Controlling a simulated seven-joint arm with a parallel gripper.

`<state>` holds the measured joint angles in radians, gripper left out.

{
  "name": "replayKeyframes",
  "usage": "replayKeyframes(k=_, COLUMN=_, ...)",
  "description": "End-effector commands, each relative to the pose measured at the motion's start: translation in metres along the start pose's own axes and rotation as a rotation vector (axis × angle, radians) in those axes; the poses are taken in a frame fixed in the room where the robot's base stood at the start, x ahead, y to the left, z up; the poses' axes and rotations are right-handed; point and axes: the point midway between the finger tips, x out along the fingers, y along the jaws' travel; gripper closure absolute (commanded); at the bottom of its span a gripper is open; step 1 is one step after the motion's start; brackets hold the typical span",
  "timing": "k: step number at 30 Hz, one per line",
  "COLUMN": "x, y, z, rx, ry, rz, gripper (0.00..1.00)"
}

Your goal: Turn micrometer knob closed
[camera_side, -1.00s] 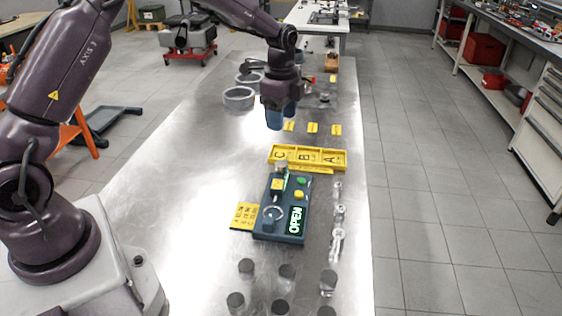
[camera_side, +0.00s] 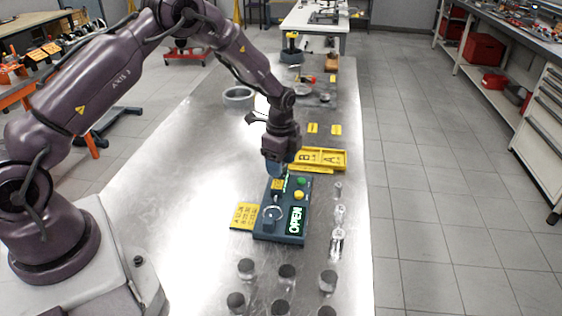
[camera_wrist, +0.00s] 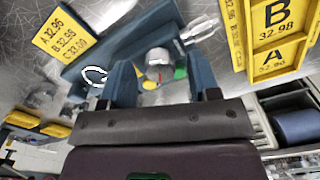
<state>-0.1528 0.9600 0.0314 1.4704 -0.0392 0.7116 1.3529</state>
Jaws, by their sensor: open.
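The micrometer station (camera_side: 281,213) is a dark blue-grey box on the metal table with a lit display reading OPEN (camera_side: 295,220), a green button (camera_side: 300,181) and a yellow button (camera_side: 299,195). My gripper (camera_side: 275,170) is above its far end, pointing down. In the wrist view my gripper's two blue fingers (camera_wrist: 157,82) are apart, with a round grey metal knob (camera_wrist: 159,64) between them. I cannot tell whether the fingers touch it. The measuring ring (camera_wrist: 94,76) shows at the left in the wrist view.
The yellow lettered tray (camera_side: 322,158) stands just behind the station, close to my gripper. A yellow card (camera_side: 245,216) lies at the station's left. Several dark-topped cylinders (camera_side: 287,271) stand at the table's front. Shiny metal parts (camera_side: 339,215) line the right side.

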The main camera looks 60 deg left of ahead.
Motion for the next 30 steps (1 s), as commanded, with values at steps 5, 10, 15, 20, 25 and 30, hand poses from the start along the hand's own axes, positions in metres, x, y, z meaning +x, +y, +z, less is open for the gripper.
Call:
replayKeyframes(k=5, x=0.0013, y=-0.0001, z=0.0, rx=0.0, ry=0.0, rz=0.0, gripper=0.44)
replayKeyframes(k=10, x=0.0011, y=-0.0001, z=0.0, rx=0.0, ry=0.0, rz=0.0, gripper=0.62)
replayKeyframes(k=15, x=0.0009, y=-0.0001, z=0.0, rx=-0.001, ry=0.0, rz=0.0, gripper=0.93)
replayKeyframes(k=20, x=0.0008, y=-0.0001, z=0.0, rx=-0.007, ry=0.0, rz=0.0, gripper=0.93)
replayKeyframes(k=25, x=0.0007, y=-0.0002, z=0.0, rx=-0.047, ry=0.0, rz=0.0, gripper=0.93)
replayKeyframes(k=30, x=0.0006, y=-0.0003, z=0.0, rx=-0.14, ry=0.0, rz=0.0, gripper=0.93)
